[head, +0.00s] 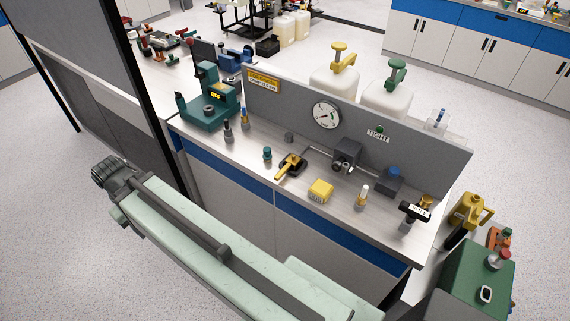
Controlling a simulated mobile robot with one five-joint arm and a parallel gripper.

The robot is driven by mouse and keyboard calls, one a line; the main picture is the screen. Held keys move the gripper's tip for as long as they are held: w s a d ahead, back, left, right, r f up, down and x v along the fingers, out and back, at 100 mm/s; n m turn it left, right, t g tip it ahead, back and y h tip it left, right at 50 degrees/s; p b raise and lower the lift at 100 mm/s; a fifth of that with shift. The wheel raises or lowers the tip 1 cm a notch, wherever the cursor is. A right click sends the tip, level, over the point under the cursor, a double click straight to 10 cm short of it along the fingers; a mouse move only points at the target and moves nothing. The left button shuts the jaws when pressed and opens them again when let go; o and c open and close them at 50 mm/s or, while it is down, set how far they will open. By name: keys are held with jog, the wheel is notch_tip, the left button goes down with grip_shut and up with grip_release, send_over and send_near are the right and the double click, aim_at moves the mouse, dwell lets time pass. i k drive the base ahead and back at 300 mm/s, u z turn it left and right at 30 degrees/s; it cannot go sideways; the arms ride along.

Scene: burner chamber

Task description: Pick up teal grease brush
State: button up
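A small teal-topped item (267,153) stands on the near side of the grey bench top, left of a yellow-handled lever. It is the closest match to the teal grease brush, but it is too small to make out bristles or a handle. My arm reaches across the lower left of the head view. My gripper (106,174) is the dark end at the far left, in front of the bench and well left of the teal item. Its fingers run together in the picture, so I cannot tell whether they are open or shut.
On the bench (222,150) stand a teal machine (205,108) marked OFF, dark bottles (228,132), the yellow lever (290,166), a yellow block (321,190) and a white-topped bottle (362,196). A grey panel (290,105) with a gauge (327,115) rises behind. A dark partition (90,60) stands left.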

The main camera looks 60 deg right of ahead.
aim_at(266, 155)
jog(key=k, duration=1.2)
jog(key=u, duration=1.9)
jog(key=i, duration=1.45)
jog(key=z, duration=3.7)
jog(key=i, duration=1)
